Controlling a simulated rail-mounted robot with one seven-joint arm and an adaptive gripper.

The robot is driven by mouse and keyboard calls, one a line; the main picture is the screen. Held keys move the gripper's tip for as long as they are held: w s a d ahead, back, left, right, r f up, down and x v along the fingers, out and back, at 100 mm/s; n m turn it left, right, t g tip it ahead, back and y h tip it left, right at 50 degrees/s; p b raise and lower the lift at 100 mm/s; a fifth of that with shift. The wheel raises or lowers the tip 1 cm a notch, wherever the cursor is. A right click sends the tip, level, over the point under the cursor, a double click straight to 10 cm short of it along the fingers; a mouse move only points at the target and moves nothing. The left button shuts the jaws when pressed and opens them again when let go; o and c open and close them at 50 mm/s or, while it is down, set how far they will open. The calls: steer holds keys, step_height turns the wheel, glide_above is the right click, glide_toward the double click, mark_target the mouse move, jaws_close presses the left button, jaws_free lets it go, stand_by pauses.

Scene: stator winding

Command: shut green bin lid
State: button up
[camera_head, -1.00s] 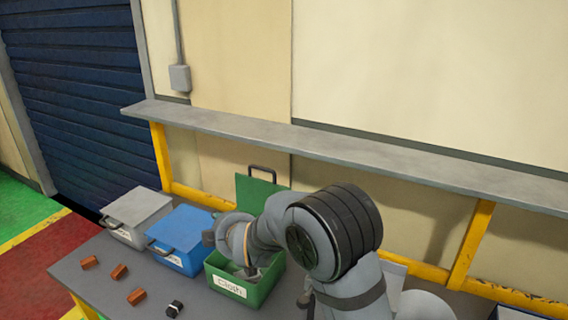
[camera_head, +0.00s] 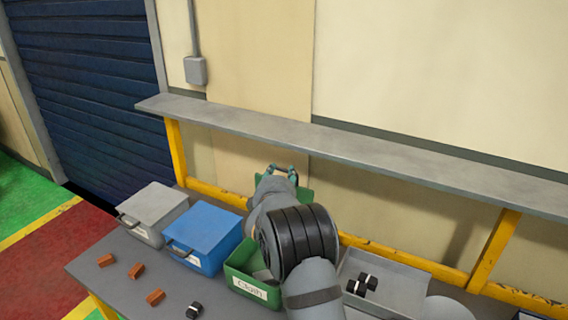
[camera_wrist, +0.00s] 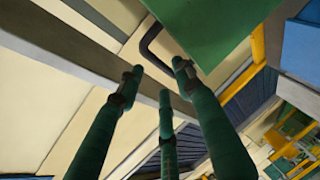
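The green bin (camera_head: 238,283), labelled "Cloth", stands open on the bench in the head view. Its green lid (camera_head: 306,194) is raised upright at the back, mostly hidden by my arm. The lid (camera_wrist: 225,25) fills the top of the wrist view, with its black loop handle (camera_wrist: 148,42) sticking out. My gripper (camera_head: 284,170) is at the top of the lid by the handle. In the wrist view its green fingers (camera_wrist: 160,78) are spread apart, with the handle close to and partly between their tips. I cannot tell whether they touch it.
A blue bin (camera_head: 207,243) and a grey bin (camera_head: 155,210), both lidded, stand left of the green bin. A grey tray (camera_head: 405,285) with black parts is to the right. Several brown blocks (camera_head: 136,271) lie in front. A shelf (camera_head: 350,150) runs behind the lid.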

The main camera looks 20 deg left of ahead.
mark_target(283, 169)
steer(key=shift+p+x, duration=1.1)
steer(key=shift+x, duration=1.55)
steer(key=shift+c, duration=1.3)
jaws_close()
steer(key=shift+f, duration=0.1)
